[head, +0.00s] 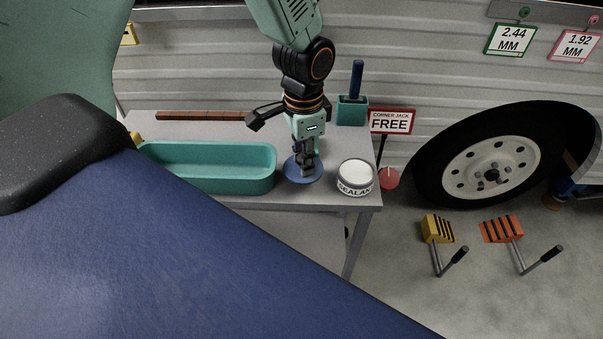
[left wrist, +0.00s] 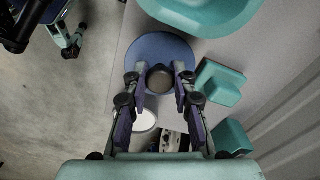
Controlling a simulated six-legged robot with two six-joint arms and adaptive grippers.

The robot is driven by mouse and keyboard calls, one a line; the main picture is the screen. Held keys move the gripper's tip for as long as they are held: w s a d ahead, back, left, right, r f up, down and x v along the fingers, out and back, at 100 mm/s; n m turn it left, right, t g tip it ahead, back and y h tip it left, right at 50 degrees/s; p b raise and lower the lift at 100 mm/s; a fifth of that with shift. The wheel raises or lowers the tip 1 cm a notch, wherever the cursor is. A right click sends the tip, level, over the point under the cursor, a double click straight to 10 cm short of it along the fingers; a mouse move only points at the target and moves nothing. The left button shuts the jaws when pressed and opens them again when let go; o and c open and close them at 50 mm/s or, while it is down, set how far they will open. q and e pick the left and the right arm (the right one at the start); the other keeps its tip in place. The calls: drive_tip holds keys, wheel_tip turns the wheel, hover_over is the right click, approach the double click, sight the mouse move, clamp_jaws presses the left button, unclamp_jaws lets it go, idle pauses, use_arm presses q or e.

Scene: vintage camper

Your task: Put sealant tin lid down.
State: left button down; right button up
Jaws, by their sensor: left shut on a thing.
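The sealant tin lid (head: 294,176) is a blue disc with a dark knob, near the front edge of the grey table (head: 225,129). My left gripper (head: 307,167) points down and is shut on the knob. In the left wrist view the lid (left wrist: 150,48) shows below the fingers, with the knob between the fingertips. I cannot tell whether its underside touches the table. The open sealant tin (head: 355,178), white with a lettered label, stands just right of the lid; it also shows, partly hidden, in the left wrist view (left wrist: 145,121). My right gripper is not in view.
A long teal tray (head: 205,183) lies left of the lid. A teal holder with a blue handle (head: 352,110) stands at the back right, near a "Corner Jack Free" sign (head: 391,121). A brown strip (head: 200,116) lies at the back. The camper wall rises behind the table.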

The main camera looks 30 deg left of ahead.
use_arm(q)
drive_tip(key=f+b, duration=0.1)
drive_tip(key=f, duration=0.2)
drive_tip(key=shift+d+f, duration=0.1)
drive_tip(key=shift+d, duration=0.1)
drive_tip(key=shift+a+f, duration=0.1)
drive_tip(key=shift+f, duration=0.15)
drive_tip(key=c, duration=1.1)
unclamp_jaws()
drive_tip(key=shift+f, duration=0.15)
wheel_tip(320, 180, up, 13)
drive_tip(key=p, duration=0.4)
drive_tip(key=shift+f+p, duration=0.2)
drive_tip(key=shift+p, duration=0.15)
drive_tip(key=shift+s+f, duration=0.1)
